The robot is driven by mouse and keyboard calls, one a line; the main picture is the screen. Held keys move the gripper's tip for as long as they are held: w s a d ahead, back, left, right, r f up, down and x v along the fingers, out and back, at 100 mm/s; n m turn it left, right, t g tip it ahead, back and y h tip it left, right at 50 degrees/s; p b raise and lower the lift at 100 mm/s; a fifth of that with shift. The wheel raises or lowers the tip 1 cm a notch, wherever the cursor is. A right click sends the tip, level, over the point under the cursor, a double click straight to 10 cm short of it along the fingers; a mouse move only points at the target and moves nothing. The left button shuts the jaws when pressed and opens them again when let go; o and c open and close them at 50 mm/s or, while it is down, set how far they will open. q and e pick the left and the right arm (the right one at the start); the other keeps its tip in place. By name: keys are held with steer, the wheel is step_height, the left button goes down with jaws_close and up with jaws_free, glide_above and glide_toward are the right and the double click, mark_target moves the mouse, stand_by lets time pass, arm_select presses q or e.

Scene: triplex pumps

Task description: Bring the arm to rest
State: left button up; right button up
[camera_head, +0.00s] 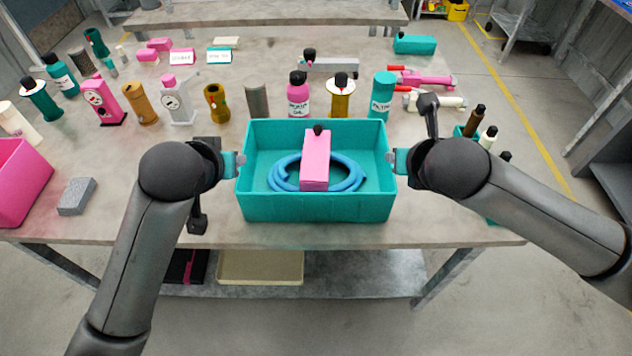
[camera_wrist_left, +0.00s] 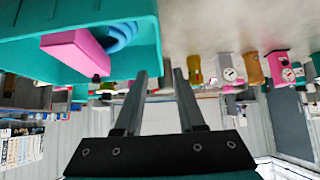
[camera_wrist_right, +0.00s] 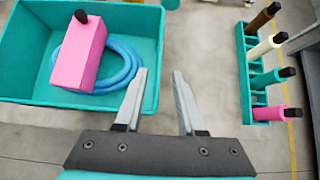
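My left gripper (camera_head: 236,164) is at the left side of a teal bin (camera_head: 315,208), and my right gripper (camera_head: 394,162) is at its right side. In the left wrist view the fingers (camera_wrist_left: 162,73) are apart with nothing held between them. In the right wrist view the fingers (camera_wrist_right: 159,73) are also apart, with the bin's side wall (camera_wrist_right: 152,85) behind them. I cannot tell whether either gripper touches the bin. A pink block with a black knob (camera_head: 316,160) stands in the bin inside a coiled blue hose (camera_head: 350,178).
The bin stands at the front of a grey table (camera_head: 420,220). Behind it are several bottles and cylinders, including a pink bottle (camera_head: 298,98). A pink bin (camera_head: 18,180) and a grey block (camera_head: 77,196) are at the left. A teal rack (camera_wrist_right: 256,90) stands at the right.

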steer(key=shift+s+r, duration=0.4)
stand_by(0.3)
